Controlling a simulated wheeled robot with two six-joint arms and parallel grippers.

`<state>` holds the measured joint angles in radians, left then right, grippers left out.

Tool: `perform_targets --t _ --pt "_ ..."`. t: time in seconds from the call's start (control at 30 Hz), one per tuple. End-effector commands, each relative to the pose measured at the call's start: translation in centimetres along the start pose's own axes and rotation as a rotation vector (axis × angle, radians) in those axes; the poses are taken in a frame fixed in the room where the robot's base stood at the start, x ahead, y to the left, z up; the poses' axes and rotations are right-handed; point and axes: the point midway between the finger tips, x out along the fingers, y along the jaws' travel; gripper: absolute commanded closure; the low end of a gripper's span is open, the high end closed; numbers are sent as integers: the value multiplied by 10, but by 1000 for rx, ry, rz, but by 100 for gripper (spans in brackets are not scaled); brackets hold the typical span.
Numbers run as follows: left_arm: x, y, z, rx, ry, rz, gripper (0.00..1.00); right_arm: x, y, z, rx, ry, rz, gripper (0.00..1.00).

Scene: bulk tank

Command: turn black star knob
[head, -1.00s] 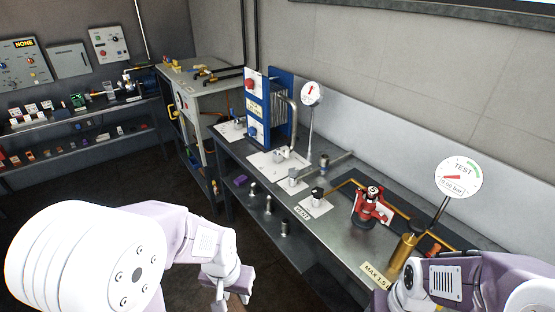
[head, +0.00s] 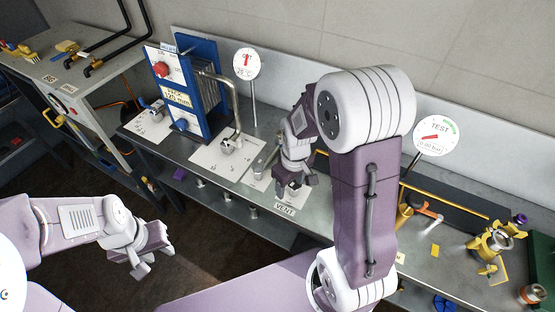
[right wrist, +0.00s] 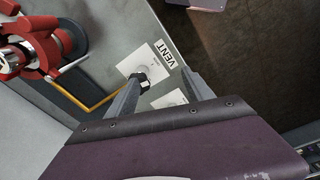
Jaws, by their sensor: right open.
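The small black knob (right wrist: 144,83) stands on a white plate (right wrist: 140,62) beside the VENT label (right wrist: 166,54) in the right wrist view. My right gripper (right wrist: 163,84) is open above it. The knob shows close to the left fingertip, not centred between the fingers; I cannot tell whether they touch. In the head view my right gripper (head: 294,183) hangs over the bench just behind the VENT label (head: 285,208) and mostly hides the knob. My left gripper (head: 150,258) is empty over the floor in front of the bench, its fingers apart.
A blue-framed plate unit (head: 195,85) and a dial gauge (head: 246,64) stand left along the bench. A TEST gauge (head: 437,135) and a yellow fitting (head: 490,243) stand right.

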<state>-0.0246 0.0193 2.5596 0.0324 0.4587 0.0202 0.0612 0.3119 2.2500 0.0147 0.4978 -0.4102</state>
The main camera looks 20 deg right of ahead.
Motion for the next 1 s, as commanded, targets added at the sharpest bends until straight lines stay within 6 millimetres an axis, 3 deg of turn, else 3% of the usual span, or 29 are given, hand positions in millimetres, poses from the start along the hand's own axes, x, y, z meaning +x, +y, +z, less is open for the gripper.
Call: perform_targets --t 0.03,0.2,0.47,0.73,1.0 --pt "-21 0 -2 0 0 0 64 -15 6 -5 -16 -9 -2 39" --pt "-58 1 -6 0 0 0 64 -29 27 -18 -83 -38 -11 39" --pt "-99 2 -10 0 0 0 64 -38 53 -28 -153 -73 -29 39" --pt "-100 2 -10 0 0 0 64 -23 55 -28 -165 -80 -34 39" --pt "-114 2 -12 0 0 0 64 30 53 -23 -164 -80 -34 39"
